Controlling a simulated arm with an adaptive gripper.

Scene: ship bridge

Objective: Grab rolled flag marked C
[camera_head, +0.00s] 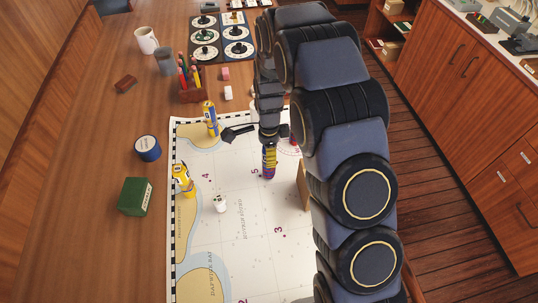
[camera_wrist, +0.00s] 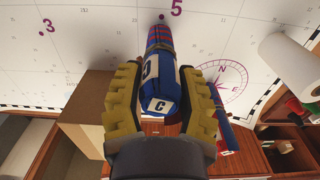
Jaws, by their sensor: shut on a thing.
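The rolled flag marked C (camera_wrist: 160,104) is blue with red stripes and a white label with a C. In the wrist view it lies between the yellow pads of my gripper (camera_wrist: 160,82), which press it from both sides. In the head view the flag (camera_head: 269,162) hangs below my gripper (camera_head: 268,136), roughly upright over the chart near the number 5. I cannot tell whether its lower end touches the chart.
Two yellow rolls, one at the chart's top (camera_head: 211,119) and one at its left edge (camera_head: 183,180), stand nearby. A tan block (camera_head: 303,186) is close on the right. A pencil holder (camera_head: 192,91), green box (camera_head: 135,196) and white mug (camera_head: 146,40) stand on the table.

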